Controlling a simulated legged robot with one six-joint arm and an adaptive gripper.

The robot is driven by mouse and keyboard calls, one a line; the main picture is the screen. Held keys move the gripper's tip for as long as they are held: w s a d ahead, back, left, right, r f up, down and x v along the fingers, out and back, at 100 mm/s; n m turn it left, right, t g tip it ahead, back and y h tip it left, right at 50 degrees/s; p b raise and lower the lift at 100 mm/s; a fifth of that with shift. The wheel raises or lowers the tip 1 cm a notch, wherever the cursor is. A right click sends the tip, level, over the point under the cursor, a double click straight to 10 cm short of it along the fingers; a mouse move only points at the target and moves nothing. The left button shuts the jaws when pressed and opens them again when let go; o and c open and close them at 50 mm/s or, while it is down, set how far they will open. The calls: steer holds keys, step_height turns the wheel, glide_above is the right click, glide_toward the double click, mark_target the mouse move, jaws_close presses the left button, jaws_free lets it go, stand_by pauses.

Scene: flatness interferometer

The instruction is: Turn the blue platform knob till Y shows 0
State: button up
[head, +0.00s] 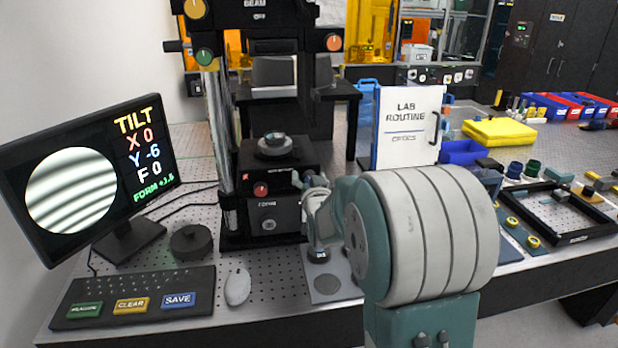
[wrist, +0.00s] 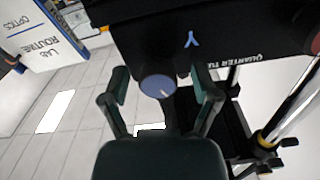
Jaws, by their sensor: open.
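The blue platform knob (wrist: 157,87) is in the middle of the wrist view, with a pale pointer mark on its face. It sits on the black platform side, near a blue letter Y. My gripper (wrist: 159,76) is open, with one finger left and one right of the knob; I cannot make out contact. In the head view, the monitor (head: 88,172) reads TILT, X 0, Y -6, F 0, beside a round picture of slanted fringes. The interferometer platform (head: 279,158) carries a small round part on top. The blue knob is not visible in the head view.
A red knob (head: 261,189) is on the platform's front. A keyboard (head: 135,297), mouse (head: 237,287) and dark round puck (head: 191,241) lie to the left. A LAB ROUTINE binder (head: 408,128) stands behind my arm. Orange and green knobs are on the upper frame.

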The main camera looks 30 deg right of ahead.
jaws_close()
steer(key=shift+m, duration=0.3)
steer(key=m, duration=0.2)
steer(key=shift+m, duration=0.4)
steer(key=m, duration=0.3)
steer(key=shift+d+m, duration=0.1)
steer(key=shift+m, duration=0.3)
steer(key=m, duration=0.3)
steer(key=shift+f+m, duration=0.1)
steer(key=shift+m, duration=1.9)
steer(key=shift+s, duration=0.1)
